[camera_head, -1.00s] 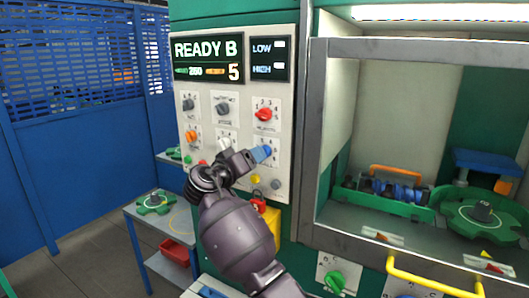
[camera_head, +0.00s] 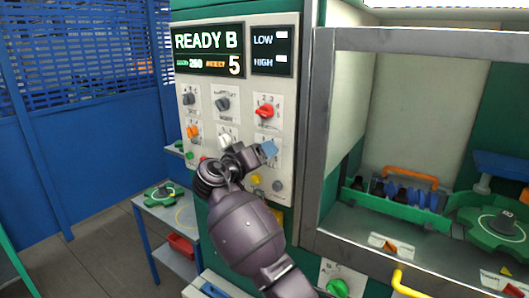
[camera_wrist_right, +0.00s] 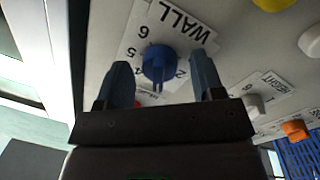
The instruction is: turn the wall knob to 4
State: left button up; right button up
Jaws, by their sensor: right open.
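The wall knob (camera_wrist_right: 159,62) is blue and sits on a white plate marked WALL, with digits around it, in the right wrist view. My right gripper (camera_wrist_right: 162,72) is open, with one blue-grey finger on each side of the knob and a gap showing on both sides. I cannot tell how deep the fingers reach. My left gripper is not in view.
A red knob (camera_head: 265,111) is just above my right gripper. A white knob (camera_head: 225,139), an orange knob (camera_head: 192,131) and a yellow button (camera_head: 256,180) are close by. The metal window frame (camera_head: 318,130) stands to the right of the panel.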

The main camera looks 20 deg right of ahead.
jog(key=shift+a, duration=0.1)
jog(key=shift+c, duration=0.9)
jog(key=c, duration=0.7)
jog(key=shift+c, duration=0.2)
